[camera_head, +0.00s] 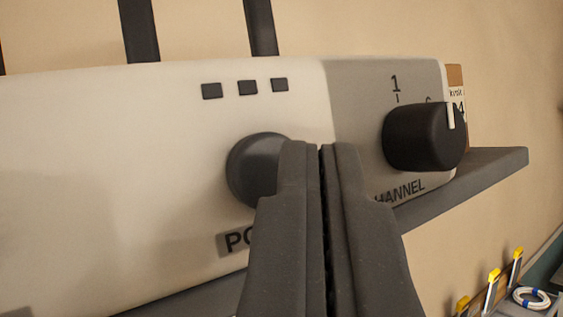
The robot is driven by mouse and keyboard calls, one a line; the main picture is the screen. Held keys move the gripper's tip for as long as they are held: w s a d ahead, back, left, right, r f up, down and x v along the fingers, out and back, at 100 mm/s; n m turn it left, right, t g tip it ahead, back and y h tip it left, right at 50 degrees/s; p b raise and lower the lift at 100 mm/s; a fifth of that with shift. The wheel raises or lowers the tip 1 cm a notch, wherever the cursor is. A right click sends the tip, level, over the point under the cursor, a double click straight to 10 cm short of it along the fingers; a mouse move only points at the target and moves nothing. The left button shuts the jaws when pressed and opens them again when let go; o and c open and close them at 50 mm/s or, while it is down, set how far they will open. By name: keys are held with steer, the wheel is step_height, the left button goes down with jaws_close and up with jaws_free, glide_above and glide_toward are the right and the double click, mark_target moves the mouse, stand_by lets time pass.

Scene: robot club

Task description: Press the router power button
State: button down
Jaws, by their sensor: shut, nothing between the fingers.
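The router (120,180) is a cream box with a grey right panel, and it fills the left and middle of the view. Its round dark grey power button (249,168) sits on the front above a label that starts with "PO"; the rest of the label is hidden behind my gripper. My gripper (324,150) is shut and empty. Its fingertips overlap the right edge of the button in the picture. I cannot tell whether they touch it. Three small dark square lights (247,88) above the button are unlit.
A black channel knob (424,137) with a white pointer is right of my fingertips. The router stands on a grey shelf (490,170). Dark antennas (262,28) rise behind it. Yellow-tipped tools (493,277) and a white coil (531,297) are at lower right.

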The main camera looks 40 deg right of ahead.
steer(key=s, duration=0.2)
steer(key=s+a+b, duration=0.1)
steer(key=s, duration=0.2)
steer(key=shift+s+a, duration=0.1)
steer(key=shift+a, duration=0.05)
steer(key=a+f+n+t+y+b, duration=0.25)
steer(key=a+n+y+b, duration=0.35)
steer(key=a, duration=0.6)
steer(key=a+f+n+t+y+b, duration=0.2)
steer(key=a+n+t+y, duration=0.2)
steer(key=a+y, duration=0.6)
steer(key=s+a+f+n+g+y+b, duration=0.1)
steer(key=s+a+f+g+b, duration=0.2)
steer(key=s+a+f, duration=0.2)
steer(key=s+a+f+n+g+y+b, duration=0.1)
steer(key=s+a+f+g+b, duration=0.2)
steer(key=s+a+f, duration=0.3)
steer(key=a+f, duration=0.3)
steer(key=f, duration=0.2)
steer(key=shift+s+f+n, duration=0.2)
steer(key=shift+f+n, duration=0.05)
steer(key=shift+n, duration=0.15)
